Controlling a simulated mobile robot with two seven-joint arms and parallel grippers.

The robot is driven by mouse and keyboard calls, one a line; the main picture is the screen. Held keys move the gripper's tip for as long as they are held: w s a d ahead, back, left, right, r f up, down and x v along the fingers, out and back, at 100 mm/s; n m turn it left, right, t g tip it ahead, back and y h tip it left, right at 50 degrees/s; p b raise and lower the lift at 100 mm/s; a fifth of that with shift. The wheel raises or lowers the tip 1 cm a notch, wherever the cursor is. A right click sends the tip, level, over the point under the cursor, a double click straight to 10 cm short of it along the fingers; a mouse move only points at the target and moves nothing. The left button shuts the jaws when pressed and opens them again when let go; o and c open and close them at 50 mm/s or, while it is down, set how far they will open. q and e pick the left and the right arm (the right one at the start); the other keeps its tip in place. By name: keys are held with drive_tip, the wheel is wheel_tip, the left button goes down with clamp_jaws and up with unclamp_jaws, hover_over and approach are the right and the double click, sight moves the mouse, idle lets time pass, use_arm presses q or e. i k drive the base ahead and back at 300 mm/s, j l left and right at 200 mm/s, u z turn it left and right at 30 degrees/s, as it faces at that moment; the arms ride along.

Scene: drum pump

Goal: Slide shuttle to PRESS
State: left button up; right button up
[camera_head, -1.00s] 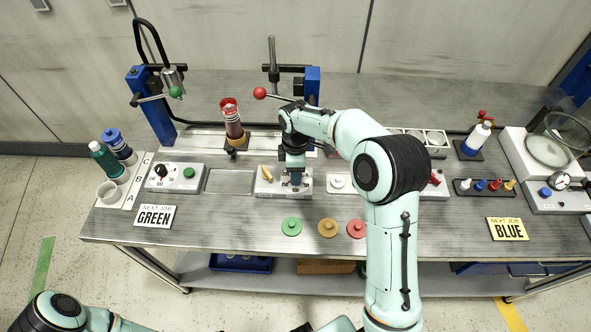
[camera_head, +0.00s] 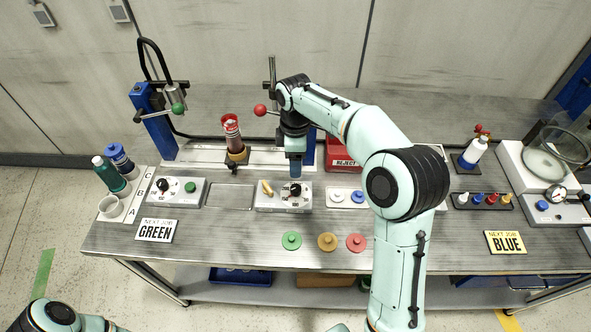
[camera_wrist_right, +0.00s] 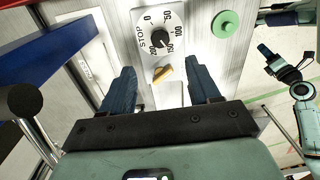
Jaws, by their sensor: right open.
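The likely shuttle is the brown-orange carrier (camera_head: 237,156) on the pale rail (camera_head: 272,158) at the back of the bench. It holds an upright dark red cylinder with a red rim (camera_head: 232,133), and a small black knob shows at its front. It stands left of the red-ball lever (camera_head: 260,110) and its blue press frame (camera_head: 308,147). My right gripper (camera_head: 296,178) points down just above the control box with the black dial (camera_head: 295,190), right of the carrier. In the wrist view its fingers (camera_wrist_right: 162,88) are apart and empty, with the yellow switch (camera_wrist_right: 163,74) between them.
A blue stand with a green-knobbed lever (camera_head: 178,107) rises at the left. A red reject bin (camera_head: 342,155) stands behind my right arm. Green (camera_head: 291,240), orange (camera_head: 327,241) and red (camera_head: 356,242) discs lie in front. The bench front is mostly clear.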

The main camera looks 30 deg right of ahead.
sight(236, 157)
drive_tip(key=k, duration=1)
